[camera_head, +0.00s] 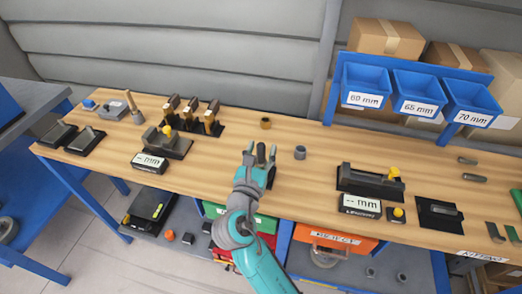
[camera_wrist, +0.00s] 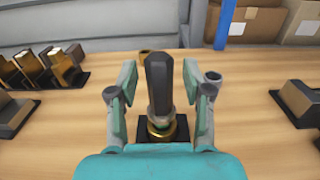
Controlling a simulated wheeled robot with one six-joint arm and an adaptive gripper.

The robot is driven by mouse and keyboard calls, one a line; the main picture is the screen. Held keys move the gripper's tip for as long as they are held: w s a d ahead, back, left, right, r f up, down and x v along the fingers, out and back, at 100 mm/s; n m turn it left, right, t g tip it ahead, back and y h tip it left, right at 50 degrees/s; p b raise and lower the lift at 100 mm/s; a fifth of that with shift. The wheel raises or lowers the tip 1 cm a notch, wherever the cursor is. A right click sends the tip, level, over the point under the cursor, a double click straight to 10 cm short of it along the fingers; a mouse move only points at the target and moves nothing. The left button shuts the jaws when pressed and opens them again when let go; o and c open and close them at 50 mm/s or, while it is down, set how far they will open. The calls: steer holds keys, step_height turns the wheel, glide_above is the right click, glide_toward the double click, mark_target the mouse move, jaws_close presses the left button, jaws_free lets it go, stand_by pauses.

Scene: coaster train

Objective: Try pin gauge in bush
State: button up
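The pin gauge (camera_wrist: 158,75), with a dark faceted handle, stands upright between my fingers. It also shows in the head view (camera_head: 261,152). Its lower end meets a brass ring-shaped bush (camera_wrist: 178,132) on a black base (camera_wrist: 187,140); I cannot tell how deep it sits. My gripper (camera_wrist: 158,88) is open around the handle, with a visible gap on each side. In the head view my gripper (camera_head: 261,154) is over the middle of the bench, and my arm hides part of the black base.
A brass bush (camera_head: 265,123) stands behind my gripper and a grey bush (camera_head: 300,153) to its right. Black measuring stands (camera_head: 370,183) with displays are at right, others at left. Blue bins (camera_head: 366,86) are at the back right. Bare wood lies between them.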

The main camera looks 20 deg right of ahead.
steer(key=v, duration=1.2)
